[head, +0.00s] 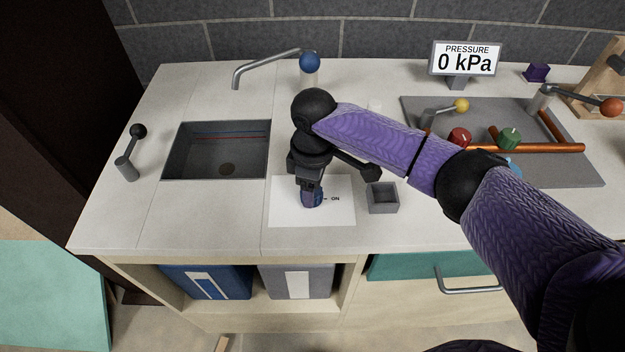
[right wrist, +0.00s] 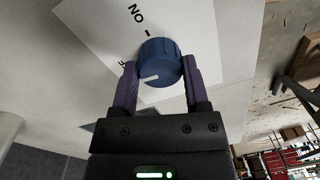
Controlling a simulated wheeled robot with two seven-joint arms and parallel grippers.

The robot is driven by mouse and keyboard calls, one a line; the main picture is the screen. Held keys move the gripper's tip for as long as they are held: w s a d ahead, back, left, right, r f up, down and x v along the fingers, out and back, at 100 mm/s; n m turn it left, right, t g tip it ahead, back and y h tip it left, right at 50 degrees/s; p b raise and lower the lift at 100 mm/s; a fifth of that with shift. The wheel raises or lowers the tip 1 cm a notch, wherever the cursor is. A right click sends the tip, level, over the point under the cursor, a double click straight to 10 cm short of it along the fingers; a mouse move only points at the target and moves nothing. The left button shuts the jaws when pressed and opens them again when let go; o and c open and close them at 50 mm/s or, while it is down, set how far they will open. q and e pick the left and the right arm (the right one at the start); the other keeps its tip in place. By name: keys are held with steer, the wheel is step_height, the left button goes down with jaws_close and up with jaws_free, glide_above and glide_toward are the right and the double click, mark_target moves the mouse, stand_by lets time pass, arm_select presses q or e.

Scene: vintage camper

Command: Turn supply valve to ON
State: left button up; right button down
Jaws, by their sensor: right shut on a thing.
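The supply valve is a round blue knob (head: 312,200) on a white label plate (head: 285,212) at the counter's front. "ON" is printed to its right in the head view. In the right wrist view the knob (right wrist: 160,62) has a white pointer line toward the left finger, away from the "ON" tick and near a second, partly hidden label ending in F. My right gripper (right wrist: 160,80) is shut on the knob, one finger on each side. The pressure display (head: 465,60) reads 0 kPa. My left gripper is not in view.
A small grey open box (head: 383,198) stands just right of the plate. A sink (head: 215,150) with a tap lies to the left. A grey board (head: 560,168) with copper pipes and coloured valves lies to the right. A black-knobbed lever (head: 130,155) stands at far left.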

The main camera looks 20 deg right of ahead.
steer(key=m+p, duration=0.1)
steer(key=p, duration=0.1)
steer(key=m+p, duration=0.4)
steer(key=shift+s+r+p, duration=0.1)
steer(key=shift+r+p, duration=0.2)
steer(key=shift+p, duration=0.05)
steer(key=shift+m+p, duration=0.7)
steer(key=shift+m, duration=0.3)
steer(key=m+p, duration=0.2)
steer(key=shift+f+m, duration=0.1)
steer(key=shift+m, duration=0.2)
steer(key=m+p, duration=0.1)
steer(key=m, duration=0.1)
steer(key=shift+m+t, duration=0.3)
steer(key=shift+m, duration=0.1)
steer(key=shift+f+m+p, duration=0.1)
steer(key=shift+m+p, duration=0.45)
steer(key=shift+m, duration=0.55)
steer(key=shift+m+p, duration=0.3)
steer(key=shift+m, duration=0.8)
steer(key=shift+c, duration=0.4)
jaws_free()
